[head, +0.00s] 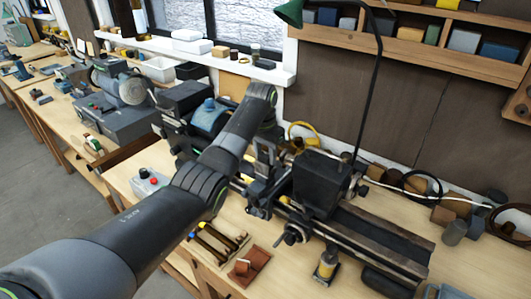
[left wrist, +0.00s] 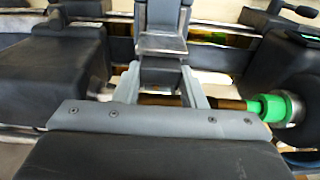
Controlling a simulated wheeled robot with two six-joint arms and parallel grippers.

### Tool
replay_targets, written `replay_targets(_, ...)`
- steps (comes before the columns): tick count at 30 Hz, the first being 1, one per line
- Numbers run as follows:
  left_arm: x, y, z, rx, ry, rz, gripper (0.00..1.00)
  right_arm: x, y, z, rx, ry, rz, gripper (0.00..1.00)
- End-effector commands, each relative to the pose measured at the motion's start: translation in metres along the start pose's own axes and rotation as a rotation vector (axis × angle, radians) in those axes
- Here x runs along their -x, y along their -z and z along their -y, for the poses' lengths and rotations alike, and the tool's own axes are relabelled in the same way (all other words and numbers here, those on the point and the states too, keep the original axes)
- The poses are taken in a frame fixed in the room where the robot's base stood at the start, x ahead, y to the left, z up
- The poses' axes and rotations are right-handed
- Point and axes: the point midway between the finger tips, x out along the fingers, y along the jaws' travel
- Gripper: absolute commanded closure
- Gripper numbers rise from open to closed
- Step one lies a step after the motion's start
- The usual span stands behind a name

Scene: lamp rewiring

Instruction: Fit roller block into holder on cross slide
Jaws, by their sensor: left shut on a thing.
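My left gripper (left wrist: 162,88) is shut on a dark grey block, the roller block (left wrist: 161,76), which sits between its two grey fingers. In the head view the gripper (head: 267,158) points down over the middle of the lathe (head: 380,237), partly hidden by my arm. In the left wrist view a dark upright part with a bright metal ledge (left wrist: 161,44) lies right beyond the block. It looks like the holder on the cross slide, but I cannot tell whether the block is seated in it or only touches it. My right gripper is not in view.
A black box-shaped lathe part (head: 320,182) stands just right of the gripper. A brass rod with a green end (left wrist: 272,107) runs close by the fingers. A brown tray (head: 262,258) and yellow-handled tools (head: 212,240) lie in front. A red-button box (head: 147,182) stands left.

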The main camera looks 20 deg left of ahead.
Motion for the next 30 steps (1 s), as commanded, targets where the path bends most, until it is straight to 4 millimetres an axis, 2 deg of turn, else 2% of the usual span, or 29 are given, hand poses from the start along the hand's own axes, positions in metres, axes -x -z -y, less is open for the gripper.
replay_targets(16,-0.0083,-0.0006,-0.0001,0.0,0.0,-0.001,0.89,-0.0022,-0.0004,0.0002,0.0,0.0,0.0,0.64)
replay_targets(17,-0.0085,-0.0006,-0.0001,0.0,0.0,-0.001,0.62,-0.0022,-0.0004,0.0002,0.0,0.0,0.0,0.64)
replay_targets(22,-0.0084,-0.0007,-0.0002,0.0,0.0,0.0,0.39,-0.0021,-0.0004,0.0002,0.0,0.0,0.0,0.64)
replay_targets(30,-0.0084,-0.0009,-0.0001,0.0,0.0,0.001,0.38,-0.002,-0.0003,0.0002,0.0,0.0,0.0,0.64)
